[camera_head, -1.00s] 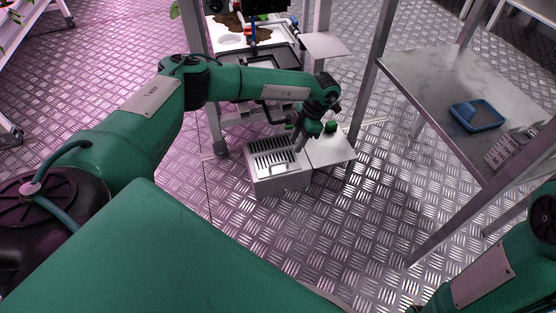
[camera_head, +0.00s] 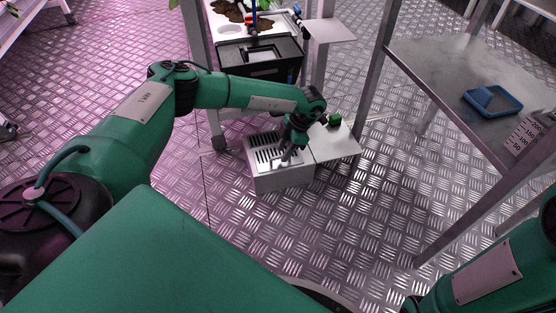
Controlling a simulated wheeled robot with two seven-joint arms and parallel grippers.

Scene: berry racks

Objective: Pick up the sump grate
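The sump grate (camera_head: 264,150) is a pale slotted panel with dark slits, lying on top of a light grey box (camera_head: 283,182) on the floor. My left gripper (camera_head: 287,160) points down over the right part of the grate, at its raised handle. The gripper and wrist partly hide the handle and the grate's right side. The fingers are too small to tell whether they are apart or closed on the handle. The grate lies flat in the box top. My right arm shows at the lower right, but its gripper is out of view.
A pale side shelf (camera_head: 334,143) with a small green knob (camera_head: 335,120) adjoins the box on the right. A metal table (camera_head: 440,68) with a blue tray (camera_head: 492,101) stands at right. A black bin (camera_head: 258,62) sits behind. The floor in front is clear.

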